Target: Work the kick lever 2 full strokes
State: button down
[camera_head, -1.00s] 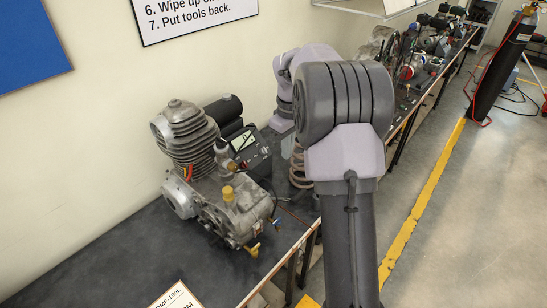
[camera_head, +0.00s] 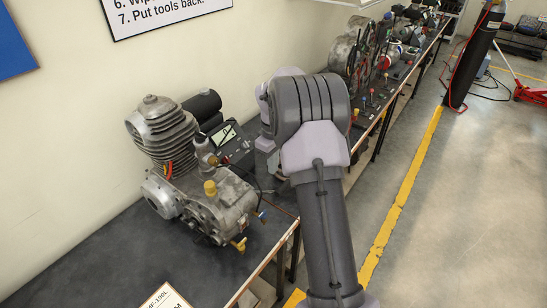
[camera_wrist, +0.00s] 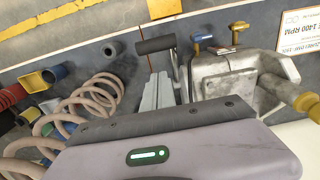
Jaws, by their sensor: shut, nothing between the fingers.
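The kick lever shows in the wrist view as a dark cylindrical pedal (camera_wrist: 155,44) on a metal arm (camera_wrist: 182,75), beside the grey engine (camera_wrist: 225,66). My gripper (camera_wrist: 160,80) is shut and empty, its light grey fingers just below the pedal and left of the lever arm. I cannot tell whether they touch the lever. In the head view the engine (camera_head: 212,208) stands upright on the dark bench. There my gripper is hidden behind my own arm, and I cannot make out the lever.
Yellow (camera_wrist: 203,41) and blue (camera_wrist: 237,30) tipped fittings stick out near the lever. A meter (camera_head: 228,140) sits behind the engine. Bare bench (camera_head: 95,255) lies left of it.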

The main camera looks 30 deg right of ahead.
jog(key=shift+s+d+f+b, duration=0.3)
jog(key=shift+s+f, duration=0.35)
jog(key=shift+f, duration=0.15)
jog(key=shift+s+d+f+b, duration=0.2)
jog(key=shift+s+f+b, duration=0.05)
jog(key=shift+s+f, duration=0.5)
jog(key=shift+w, duration=0.1)
jog(key=shift+f, duration=0.1)
